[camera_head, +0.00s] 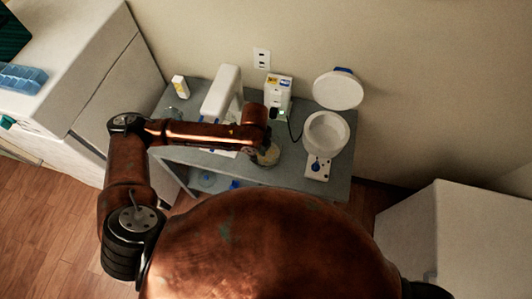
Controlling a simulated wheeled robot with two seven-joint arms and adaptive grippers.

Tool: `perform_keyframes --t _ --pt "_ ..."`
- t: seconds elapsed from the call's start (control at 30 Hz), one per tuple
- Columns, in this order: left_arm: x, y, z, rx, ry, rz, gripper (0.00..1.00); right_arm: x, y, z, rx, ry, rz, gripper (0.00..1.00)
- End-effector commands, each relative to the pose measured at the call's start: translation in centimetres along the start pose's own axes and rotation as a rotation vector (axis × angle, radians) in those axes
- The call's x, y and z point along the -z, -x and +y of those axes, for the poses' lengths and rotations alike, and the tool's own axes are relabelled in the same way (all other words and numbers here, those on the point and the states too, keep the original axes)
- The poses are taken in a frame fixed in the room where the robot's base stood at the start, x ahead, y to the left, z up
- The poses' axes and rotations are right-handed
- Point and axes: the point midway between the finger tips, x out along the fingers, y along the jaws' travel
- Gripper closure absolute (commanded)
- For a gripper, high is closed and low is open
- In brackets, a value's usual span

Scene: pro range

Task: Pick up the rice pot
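A round pot with pale beige contents (269,156), possibly the rice pot, is on the grey table (223,162) near its front edge. My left arm comes in from the left, and its gripper (271,142) points down right at this pot. The gripper is small and dark here and partly hidden by its own wrist, so its finger opening and any contact with the pot are unclear. A white rice cooker (326,133) stands to the right with its lid (338,91) raised; its inside looks pale. My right gripper is not in view.
A tall white appliance (222,93) and a white box-shaped device (278,91) with a cable stand behind the pot. A small white carton (180,86) is at the back left. White cabinets flank the table, left (75,60) and right (465,240).

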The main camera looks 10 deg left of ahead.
Motion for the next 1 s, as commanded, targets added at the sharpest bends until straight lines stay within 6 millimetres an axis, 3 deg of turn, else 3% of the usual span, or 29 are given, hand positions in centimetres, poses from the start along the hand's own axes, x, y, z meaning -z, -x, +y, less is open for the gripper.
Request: perform_keyframes --t 0.5,0.77,1.0 --pt "-0.3 -6.0 -0.2 0.001 0.001 0.002 0.78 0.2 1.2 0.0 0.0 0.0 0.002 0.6" --pt "-0.3 -6.2 -0.3 0.003 0.001 0.002 0.78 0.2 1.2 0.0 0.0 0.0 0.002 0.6" --pt "-0.3 -6.2 -0.3 0.003 0.001 0.001 0.95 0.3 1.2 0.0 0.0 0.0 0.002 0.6"
